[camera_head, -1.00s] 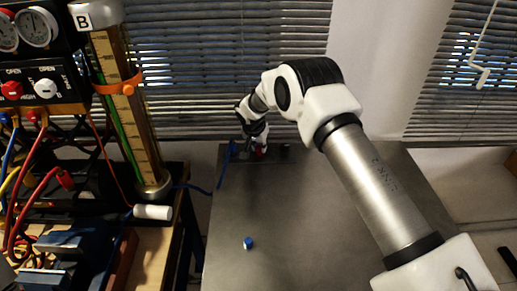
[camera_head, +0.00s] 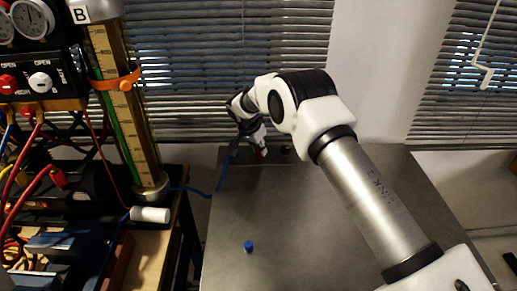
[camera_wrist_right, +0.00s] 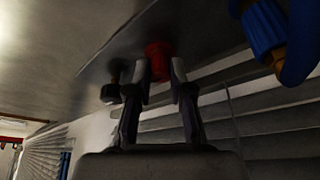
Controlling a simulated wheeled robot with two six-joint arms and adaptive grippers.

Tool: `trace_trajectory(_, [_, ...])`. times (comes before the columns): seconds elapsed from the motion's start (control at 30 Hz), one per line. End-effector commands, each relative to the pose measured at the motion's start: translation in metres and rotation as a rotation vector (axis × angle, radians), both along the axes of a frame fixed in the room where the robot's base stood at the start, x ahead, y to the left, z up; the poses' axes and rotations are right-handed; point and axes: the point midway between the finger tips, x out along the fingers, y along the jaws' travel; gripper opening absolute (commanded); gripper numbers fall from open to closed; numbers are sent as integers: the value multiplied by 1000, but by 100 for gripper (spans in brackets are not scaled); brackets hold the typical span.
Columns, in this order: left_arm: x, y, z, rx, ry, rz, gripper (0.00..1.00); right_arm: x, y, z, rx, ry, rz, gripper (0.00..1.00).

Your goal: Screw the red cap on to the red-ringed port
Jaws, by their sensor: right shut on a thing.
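The red cap (camera_wrist_right: 158,58) shows in the right wrist view between the two fingertips of my right gripper (camera_wrist_right: 160,72), which is shut on it. In the head view, the right gripper (camera_head: 260,150) is small, at the far edge of the grey table, with a bit of red at its tip. The red-ringed port cannot be made out; the gripper and cap may hide it. Whether the cap touches a port cannot be told. My left gripper is not in view.
A blue cap (camera_head: 249,246) lies on the grey table (camera_head: 300,230). A dark port (camera_head: 287,149) stands right of the gripper. A blue connector (camera_wrist_right: 265,30) with a hose is near the hand. The gauge rig stands left; the table's middle is clear.

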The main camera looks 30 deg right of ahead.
Motion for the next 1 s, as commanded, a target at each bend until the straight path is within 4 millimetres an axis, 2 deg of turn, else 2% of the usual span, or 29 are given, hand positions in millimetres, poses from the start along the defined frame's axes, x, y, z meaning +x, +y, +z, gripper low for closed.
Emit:
trace_trajectory(0.03, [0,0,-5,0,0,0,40,-4,-1,-8,0,15,-33,0])
trace_trajectory(0.4, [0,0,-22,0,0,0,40,-3,-1,-8,-1,13,-396,0])
trace_trajectory(0.67, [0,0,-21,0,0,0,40,-5,-2,-6,-2,17,-430,0])
trace_trajectory(0.7, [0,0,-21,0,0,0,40,-5,-2,-6,-2,17,-430,35])
trace_trajectory(1.0, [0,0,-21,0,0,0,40,-2,-1,-3,1,8,-426,36])
